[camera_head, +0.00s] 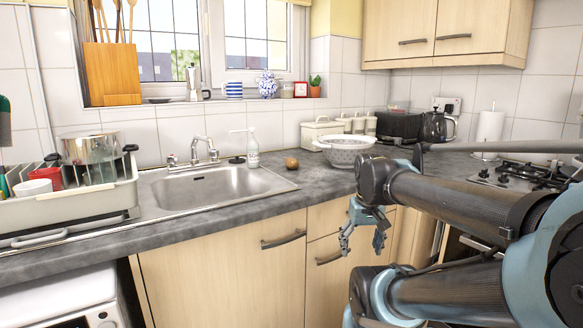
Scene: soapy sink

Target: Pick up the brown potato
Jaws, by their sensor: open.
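The brown potato (291,163) is small and round. It lies on the grey countertop (318,181) just right of the sink, in the head camera view. My gripper (362,246) hangs open and empty in front of the counter, below the countertop's height in the picture and to the right of the potato. Its fingers point down in front of the wooden cabinet fronts. The gripper is clearly apart from the potato, and nothing covers the potato.
A soap bottle (253,148) stands left of the potato, behind the steel sink (212,187). A white colander (344,150) stands to its right. A dish rack (72,196) is at the far left, and a gas hob (520,174) is at the right. The counter in front of the potato is clear.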

